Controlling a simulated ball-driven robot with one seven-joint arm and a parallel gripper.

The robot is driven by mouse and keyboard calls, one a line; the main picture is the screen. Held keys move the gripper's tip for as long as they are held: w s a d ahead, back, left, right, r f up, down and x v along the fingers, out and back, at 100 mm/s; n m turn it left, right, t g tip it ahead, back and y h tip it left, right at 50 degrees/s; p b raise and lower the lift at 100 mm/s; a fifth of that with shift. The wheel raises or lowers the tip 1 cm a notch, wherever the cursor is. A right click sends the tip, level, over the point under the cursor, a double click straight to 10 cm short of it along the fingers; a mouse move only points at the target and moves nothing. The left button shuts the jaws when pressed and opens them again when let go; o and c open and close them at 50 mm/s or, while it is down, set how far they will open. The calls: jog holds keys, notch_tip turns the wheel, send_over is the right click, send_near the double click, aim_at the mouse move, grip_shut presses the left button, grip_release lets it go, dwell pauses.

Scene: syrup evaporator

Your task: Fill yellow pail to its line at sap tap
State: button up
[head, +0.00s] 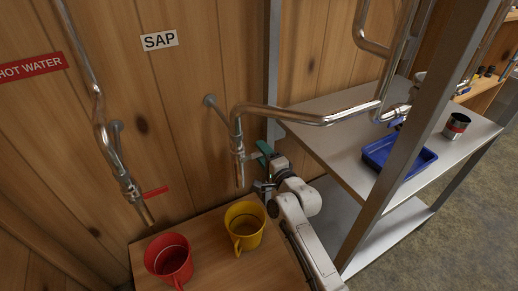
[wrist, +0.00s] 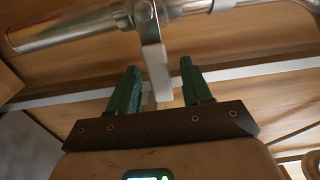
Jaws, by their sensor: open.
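The yellow pail (head: 236,231) stands upright on the wooden bench, its handle toward the front. A dark line runs around its inside; I see no liquid in it for certain. The sap tap (head: 238,158) hangs from a steel pipe under the SAP sign, its spout above the pail's back part, and no stream shows. My gripper (head: 259,167) is just right of the tap. In the wrist view my gripper's green fingers (wrist: 158,68) are open, with the tap's pale lever (wrist: 157,72) between them. A gap shows on each side of the lever.
A red pail (head: 158,270) stands left of the yellow one, below the hot water tap (head: 131,190). To the right is a steel shelf (head: 335,108) with a blue tray (head: 415,170) and a can (head: 456,126). A steel post (head: 405,125) rises near my arm.

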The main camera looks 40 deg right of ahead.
jog(key=shift+x, duration=1.2)
jog(key=shift+c, duration=0.2)
grip_shut()
